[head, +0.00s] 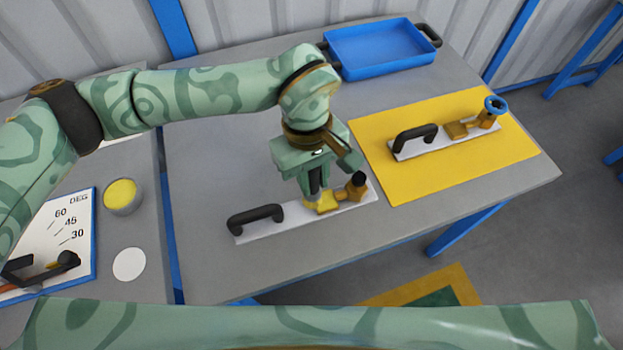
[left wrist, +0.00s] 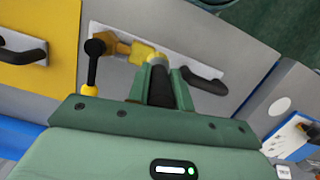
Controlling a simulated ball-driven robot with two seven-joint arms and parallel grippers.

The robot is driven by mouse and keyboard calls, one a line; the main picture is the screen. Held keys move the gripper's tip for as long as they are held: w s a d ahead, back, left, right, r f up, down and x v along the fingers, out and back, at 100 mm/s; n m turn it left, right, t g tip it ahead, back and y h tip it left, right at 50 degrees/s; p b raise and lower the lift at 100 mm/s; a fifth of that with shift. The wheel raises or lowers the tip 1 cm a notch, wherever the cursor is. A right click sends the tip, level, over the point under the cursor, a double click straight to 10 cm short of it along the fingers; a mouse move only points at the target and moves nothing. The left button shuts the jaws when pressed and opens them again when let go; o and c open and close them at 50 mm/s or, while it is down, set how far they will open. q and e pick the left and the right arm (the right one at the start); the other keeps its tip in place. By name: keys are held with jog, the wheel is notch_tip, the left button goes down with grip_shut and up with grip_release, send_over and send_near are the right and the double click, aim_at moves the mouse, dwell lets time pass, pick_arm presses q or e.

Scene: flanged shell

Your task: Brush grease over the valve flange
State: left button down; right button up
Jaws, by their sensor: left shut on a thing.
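A brass valve (head: 354,189) sits at the right end of a white plate (head: 285,222) with a black handle, on the grey table. In the left wrist view the valve (left wrist: 121,46) has a black round part beside it. Its flange end (head: 325,203) looks bright yellow. My left gripper (head: 315,185) is above the flange, shut on a dark upright brush handle (left wrist: 159,85). The brush's lower end meets the yellow flange; I cannot tell bristles from grease there. A round grey pot (head: 123,202) of yellow grease stands at left. My right gripper is out of view.
A yellow mat (head: 400,115) at right bears a second plate with a black handle and a brass valve with a blue wheel (head: 495,104). A blue tray (head: 380,47) is at the back. An angle board (head: 62,225) and white disc (head: 129,264) lie at left.

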pick_arm(q)
jog(key=shift+a+r+p, duration=0.1)
jog(key=shift+r+p, duration=0.3)
jog(key=shift+r, duration=0.55)
jog(key=shift+r+p, duration=0.4)
jog(key=shift+r, duration=0.65)
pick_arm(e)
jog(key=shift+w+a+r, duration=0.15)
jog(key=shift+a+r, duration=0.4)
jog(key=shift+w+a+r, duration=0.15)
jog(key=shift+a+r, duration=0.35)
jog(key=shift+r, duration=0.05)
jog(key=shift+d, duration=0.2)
